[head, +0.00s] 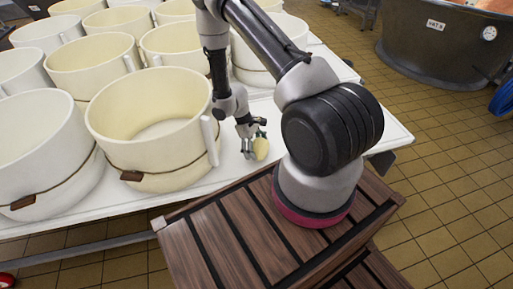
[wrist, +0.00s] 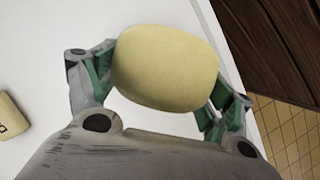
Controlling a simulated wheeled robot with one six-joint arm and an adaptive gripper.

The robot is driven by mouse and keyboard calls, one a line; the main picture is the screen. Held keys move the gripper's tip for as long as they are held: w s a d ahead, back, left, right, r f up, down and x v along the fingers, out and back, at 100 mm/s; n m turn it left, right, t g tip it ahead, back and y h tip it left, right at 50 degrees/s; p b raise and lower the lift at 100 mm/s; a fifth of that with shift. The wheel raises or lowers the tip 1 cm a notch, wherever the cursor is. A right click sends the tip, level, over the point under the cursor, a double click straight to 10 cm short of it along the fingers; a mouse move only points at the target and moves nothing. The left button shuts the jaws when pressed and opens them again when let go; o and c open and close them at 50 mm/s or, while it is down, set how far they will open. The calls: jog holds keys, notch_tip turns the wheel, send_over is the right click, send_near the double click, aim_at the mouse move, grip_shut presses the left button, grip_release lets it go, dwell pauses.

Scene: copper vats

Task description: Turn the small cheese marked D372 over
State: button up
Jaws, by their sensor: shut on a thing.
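A small pale yellow cheese (wrist: 166,66) fills the middle of the wrist view, between the green pads of my gripper (wrist: 158,90). The pads touch it on its left and right sides, and my gripper is shut on it. No mark shows on the face turned to the wrist camera. In the head view the cheese (head: 261,149) is at my gripper (head: 252,144), over the white table near its right part. I cannot tell whether the cheese touches the table. A second small cheese (wrist: 5,116) with a dark letter, partly cut off, lies at the left edge of the wrist view.
Several cream moulds with cords stand on the white table (head: 237,185); the nearest mould (head: 160,150) is just left of my gripper. My slatted wooden base is in front. A large vat (head: 440,45) marked VAT 8 stands at the back right on the tiled floor.

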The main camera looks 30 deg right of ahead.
jog(key=o, duration=1.4)
jog(key=shift+c, duration=0.2)
notch_tip(320, 180, up, 10)
jog(key=s+r+m+t, duration=0.2)
jog(key=s+r, duration=0.4)
jog(key=r, duration=0.8)
jog(key=s+a+r+m+t+y, duration=0.1)
jog(key=s+r, duration=0.4)
jog(key=r, duration=0.9)
jog(key=s+a+r+m+t+y, duration=0.1)
jog(key=s+r+t, duration=0.4)
jog(key=r, duration=0.9)
jog(key=shift+s+a+r+m, duration=0.15)
jog(key=shift+s+a+m, duration=0.05)
jog(key=shift+s+m, duration=0.7)
